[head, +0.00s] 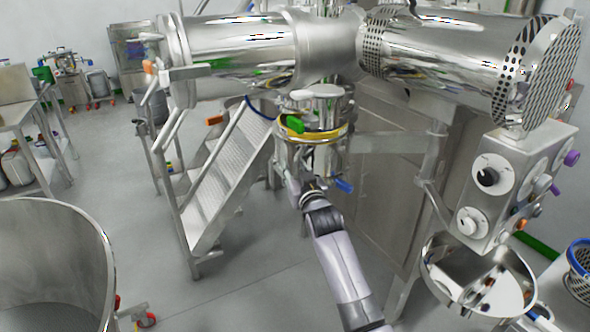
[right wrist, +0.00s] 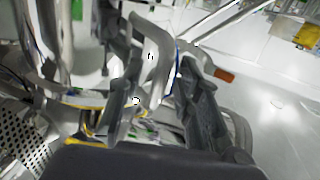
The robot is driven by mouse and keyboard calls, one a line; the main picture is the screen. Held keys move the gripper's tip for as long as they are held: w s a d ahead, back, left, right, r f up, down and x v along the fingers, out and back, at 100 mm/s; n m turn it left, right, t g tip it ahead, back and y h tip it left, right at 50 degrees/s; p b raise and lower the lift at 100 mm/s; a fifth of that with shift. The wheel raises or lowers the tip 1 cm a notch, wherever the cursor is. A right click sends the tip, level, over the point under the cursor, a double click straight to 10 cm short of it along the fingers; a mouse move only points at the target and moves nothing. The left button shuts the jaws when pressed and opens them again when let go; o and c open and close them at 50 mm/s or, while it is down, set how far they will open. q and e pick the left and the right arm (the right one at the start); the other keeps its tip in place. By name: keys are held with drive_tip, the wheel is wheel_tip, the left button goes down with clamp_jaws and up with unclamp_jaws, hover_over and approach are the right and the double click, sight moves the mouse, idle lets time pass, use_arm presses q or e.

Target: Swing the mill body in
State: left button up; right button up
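The mill body (head: 312,158) is a steel cylinder with a yellow ring and a green-handled clamp (head: 295,124). It is under the large horizontal steel housing (head: 318,45) in the head view. My right gripper (head: 300,188) is at its front lower side; my own wrist hides part of the contact area. In the right wrist view, my right gripper's two dark fingers (right wrist: 158,95) stand apart on either side of a bent steel bar (right wrist: 155,60). A gap shows beside the bar, and I see no clear grip on it. My left gripper is not in view.
Steel steps (head: 232,165) stand left of the mill body. A control box with knobs (head: 512,185) and a steel bowl (head: 478,280) are at the right. A large open drum (head: 55,255) fills the lower left. Clear floor (head: 235,290) lies between the drum and my right arm.

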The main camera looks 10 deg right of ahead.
drive_tip(key=shift+s, duration=0.1)
drive_tip(key=s+d, duration=0.1)
drive_tip(key=s, duration=1)
drive_tip(key=shift+s+d, duration=0.2)
drive_tip(key=shift+s, duration=0.15)
drive_tip(key=shift+c, duration=0.5)
